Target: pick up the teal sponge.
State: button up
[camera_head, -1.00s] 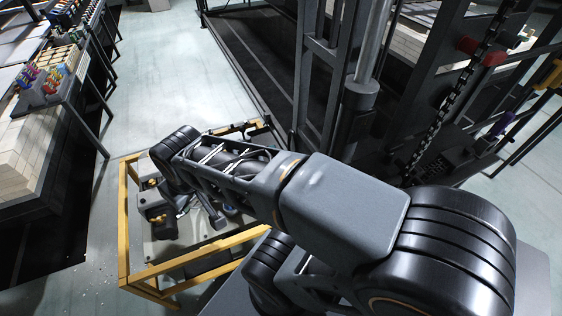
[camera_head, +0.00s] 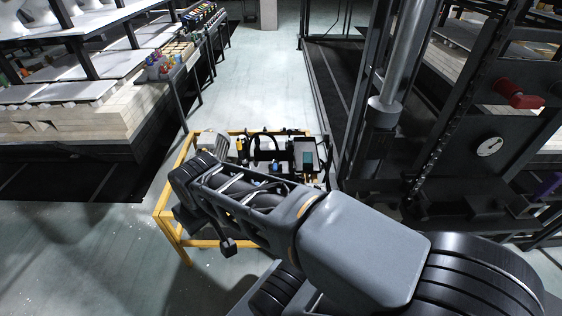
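I cannot make out the teal sponge for certain. A small teal patch (camera_head: 307,160) shows against a grey upright panel inside the yellow-railed frame, but it is too small to identify. My arm reaches from the lower right toward the centre left. A dark part at its far end, likely my gripper (camera_head: 228,246), hangs below the wrist near the front yellow rail. Its fingers are mostly hidden by the arm or too dark to read, so I cannot tell whether it is open or holds anything.
A yellow-railed frame (camera_head: 180,236) with dark equipment lies beneath and beyond my arm. A kiln car with pale bricks (camera_head: 100,122) and white shelves stands at left. A rack with coloured items (camera_head: 165,66) adjoins it. Dark steel machinery (camera_head: 480,165) fills the right. Pale floor (camera_head: 262,75) is open behind.

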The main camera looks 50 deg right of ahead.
aim_at(307, 156)
jog(key=u, duration=0.35)
jog(key=i, duration=0.8)
jog(key=z, duration=2.75)
jog(key=i, duration=0.5)
